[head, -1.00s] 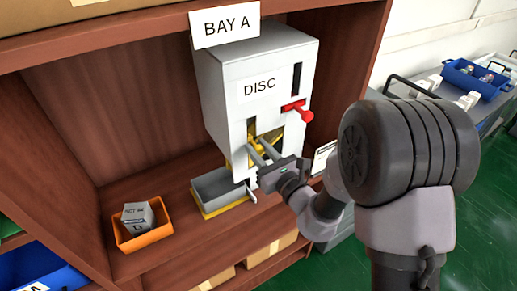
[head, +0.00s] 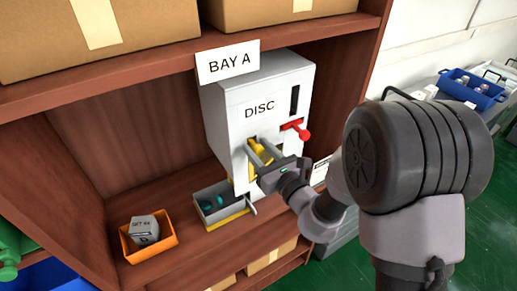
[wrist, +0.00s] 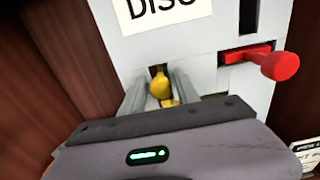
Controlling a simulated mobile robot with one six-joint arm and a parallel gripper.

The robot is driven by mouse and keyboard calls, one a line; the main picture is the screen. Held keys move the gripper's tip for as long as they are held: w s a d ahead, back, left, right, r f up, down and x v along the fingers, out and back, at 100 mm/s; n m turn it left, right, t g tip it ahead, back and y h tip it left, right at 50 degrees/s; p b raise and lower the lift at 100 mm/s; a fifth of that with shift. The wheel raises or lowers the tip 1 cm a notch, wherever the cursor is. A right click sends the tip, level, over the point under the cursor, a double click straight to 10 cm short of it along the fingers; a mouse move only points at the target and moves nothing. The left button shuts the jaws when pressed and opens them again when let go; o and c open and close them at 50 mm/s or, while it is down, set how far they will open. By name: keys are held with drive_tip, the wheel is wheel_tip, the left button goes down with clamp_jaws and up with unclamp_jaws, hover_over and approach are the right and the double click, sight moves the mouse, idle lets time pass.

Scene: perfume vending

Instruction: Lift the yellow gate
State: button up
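The white dispenser labelled DISC (head: 240,125) stands on the shelf under a BAY A sign. The yellow gate (head: 257,146) shows in its front opening, partly hidden by my gripper. In the wrist view, a rounded yellow part of the gate (wrist: 159,86) sits between my fingers. My gripper (head: 262,149) reaches the opening from the right, with its two fingers apart. Gaps show on both sides of the yellow part, so the fingers do not appear clamped on it. A grey tray with a yellow base (head: 230,217) below holds dark teal pieces.
A red lever (head: 297,129) sticks out above and right of my gripper. Cardboard boxes (head: 160,20) fill the shelf above. Free shelf board lies between bin and tray.

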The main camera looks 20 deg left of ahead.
drive_tip(key=shift+o, duration=0.4)
drive_tip(key=p+v, duration=1.2)
drive_tip(key=v, duration=0.5)
drive_tip(key=shift+s, duration=0.2)
drive_tip(key=shift+d, duration=0.1)
